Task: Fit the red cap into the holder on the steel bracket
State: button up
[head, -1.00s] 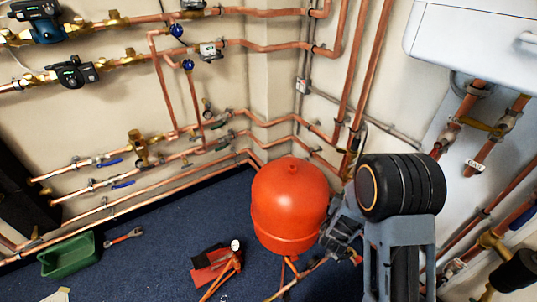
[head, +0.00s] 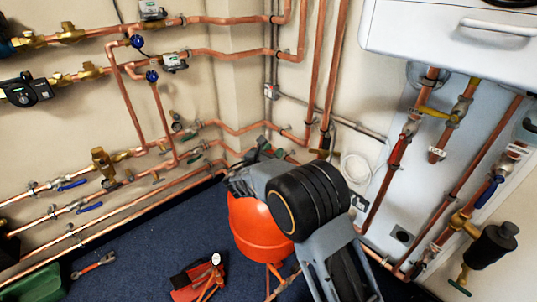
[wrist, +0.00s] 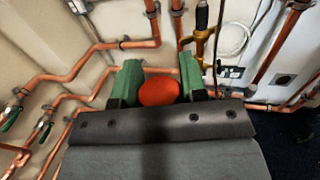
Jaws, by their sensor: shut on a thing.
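My gripper (wrist: 160,82) shows in the wrist view with two green fingers standing apart. A rounded red thing, the red cap (wrist: 158,91), sits between them and touches both; its lower part is hidden by the gripper body. In the head view my gripper (head: 262,153) is small and partly hidden by my arm, above and behind the red tank, close to the pipes in the corner. The cap cannot be made out there. I cannot pick out the steel bracket or its holder in either view.
The round red tank (head: 255,235) stands below my arm. Copper pipes (head: 225,52) line both walls, and a white unit (head: 445,40) hangs at upper right. A red toolbox (head: 190,290), a spanner (head: 93,265) and a green tray (head: 38,283) lie on the blue floor.

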jog(key=w+d+b, duration=0.1)
jog(key=w+d, duration=0.2)
jog(key=d, duration=0.8)
jog(key=w+d, duration=0.3)
jog(key=d, duration=0.7)
jog(key=w+d+b, duration=0.1)
jog(key=w+d, duration=0.2)
jog(key=d, duration=0.8)
jog(key=shift+s+a+f+b, duration=0.15)
jog(key=shift+f+b, duration=4.4)
jog(key=shift+f, duration=2.95)
jog(key=shift+w+a+f+b, duration=0.15)
jog(key=shift+f+b, duration=4.4)
jog(key=shift+f, duration=2.95)
jog(key=shift+s+f, duration=0.1)
jog(key=shift+f, duration=0.25)
jog(key=shift+s+a+f, duration=0.1)
jog(key=shift+f, duration=1.05)
